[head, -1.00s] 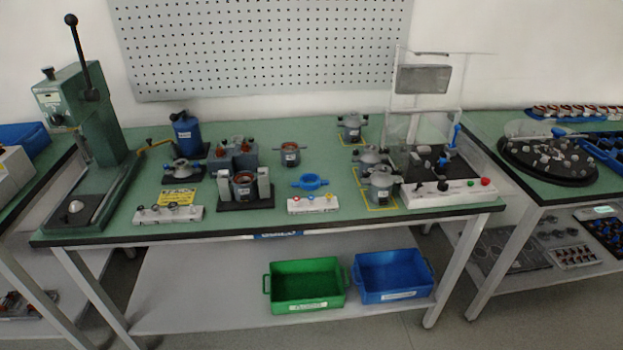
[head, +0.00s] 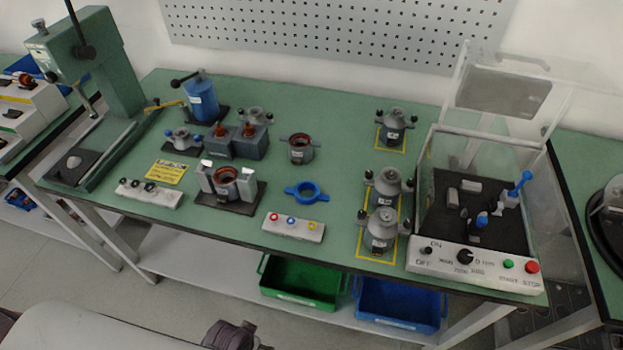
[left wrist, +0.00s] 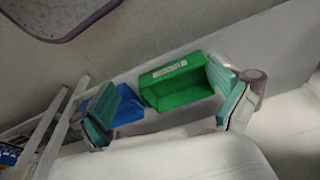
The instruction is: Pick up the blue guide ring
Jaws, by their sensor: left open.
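The blue guide ring (head: 306,193) lies flat on the green bench top in the head view, behind the white block with coloured rings. It has two small side tabs and an open centre. No gripper is near it. My left gripper (left wrist: 170,113) shows in the left wrist view with its two teal-padded fingers wide apart and nothing between them. Beyond the fingers are the bins on the lower shelf. The guide ring is not seen in the left wrist view. My right gripper is not in view.
The white ring block (head: 294,227) stands just in front of the ring. A stator in a fixture (head: 228,186) is to its left, and grey housings (head: 381,229) are to its right. A clear-guarded test station (head: 475,258) stands farther right. Green (left wrist: 178,88) and blue bins sit below.

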